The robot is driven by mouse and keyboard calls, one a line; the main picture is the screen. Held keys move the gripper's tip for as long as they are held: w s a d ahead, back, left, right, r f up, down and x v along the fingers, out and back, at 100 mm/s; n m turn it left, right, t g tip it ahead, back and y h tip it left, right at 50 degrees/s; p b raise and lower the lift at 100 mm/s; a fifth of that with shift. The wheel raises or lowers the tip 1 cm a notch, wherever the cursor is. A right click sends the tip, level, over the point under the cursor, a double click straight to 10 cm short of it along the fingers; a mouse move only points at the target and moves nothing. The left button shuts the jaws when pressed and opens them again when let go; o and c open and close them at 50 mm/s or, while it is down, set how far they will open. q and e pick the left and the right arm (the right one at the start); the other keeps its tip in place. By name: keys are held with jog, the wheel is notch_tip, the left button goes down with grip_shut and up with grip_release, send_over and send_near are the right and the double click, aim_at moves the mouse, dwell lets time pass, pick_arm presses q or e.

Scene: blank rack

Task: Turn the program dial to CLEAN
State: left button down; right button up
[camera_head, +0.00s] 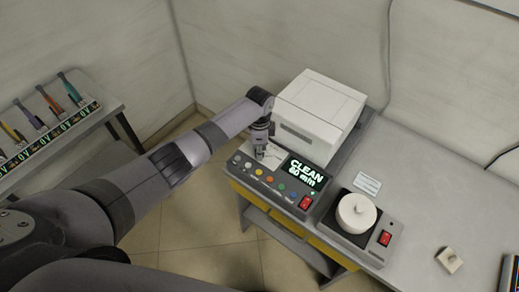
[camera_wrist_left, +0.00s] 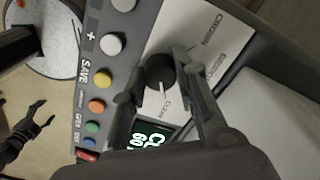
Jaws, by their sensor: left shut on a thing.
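The program dial (camera_wrist_left: 160,72) is a black knob with a white pointer line, on a white label plate of the control panel (camera_head: 240,172). In the left wrist view its pointer faces the CLEAN mark. My left gripper (camera_head: 260,153) reaches down to the panel; in its wrist view the gripper (camera_wrist_left: 160,80) has one finger on each side of the dial and is shut on it. In the head view the gripper hides the dial. The display (camera_head: 305,173) reads CLEAN 60 min. My right gripper (camera_wrist_left: 38,112) shows small and dark in the left wrist view, its fingers apart.
Coloured buttons (camera_head: 269,180) and a red switch (camera_head: 305,202) line the panel front. A white box (camera_head: 318,110) stands behind the panel. A round white-topped device (camera_head: 356,213) stands to its right. A rack with several pipettes (camera_head: 50,130) is at the left.

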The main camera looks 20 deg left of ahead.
pick_arm(q)
jog(key=shift+w+r, duration=0.1)
jog(key=c, duration=1.3)
grip_release()
notch_tip(320, 180, up, 12)
jog(key=shift+f, duration=0.1)
